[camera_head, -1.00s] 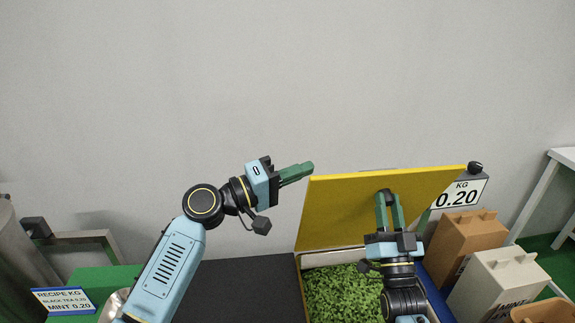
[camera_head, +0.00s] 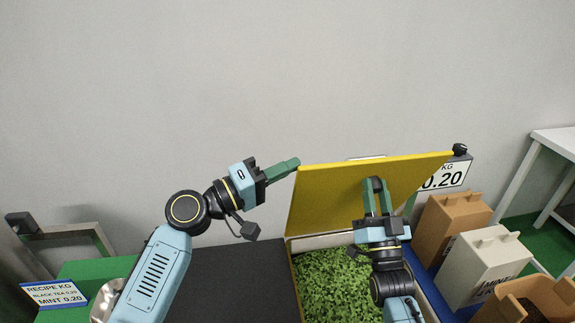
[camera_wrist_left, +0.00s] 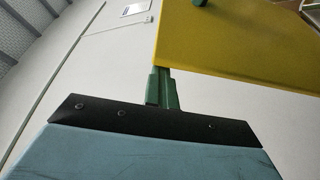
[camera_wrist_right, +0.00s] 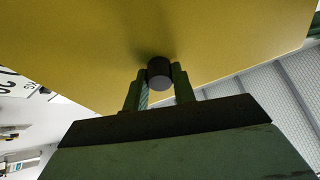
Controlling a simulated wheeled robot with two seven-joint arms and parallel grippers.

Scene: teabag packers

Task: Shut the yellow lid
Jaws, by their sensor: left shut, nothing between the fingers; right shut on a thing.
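The yellow lid (camera_head: 330,196) stands raised, nearly upright, at the back of a bin of green leaves (camera_head: 335,283). My right gripper (camera_head: 376,190) is shut on the dark round knob on the lid's face; the knob (camera_wrist_right: 160,72) shows between the fingers in the right wrist view. My left gripper (camera_head: 294,163) is shut and empty, its tips at the lid's upper left corner in the head view. In the left wrist view its fingers (camera_wrist_left: 163,82) are close to the lid's edge (camera_wrist_left: 210,45); I cannot tell whether they touch.
A scale display (camera_head: 446,176) reading 0.20 stands behind the lid's right side. A brown box (camera_head: 450,226), a white mint box (camera_head: 484,264) and an open brown box (camera_head: 527,302) stand right of the bin. A black surface (camera_head: 240,285) left of the bin is clear.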

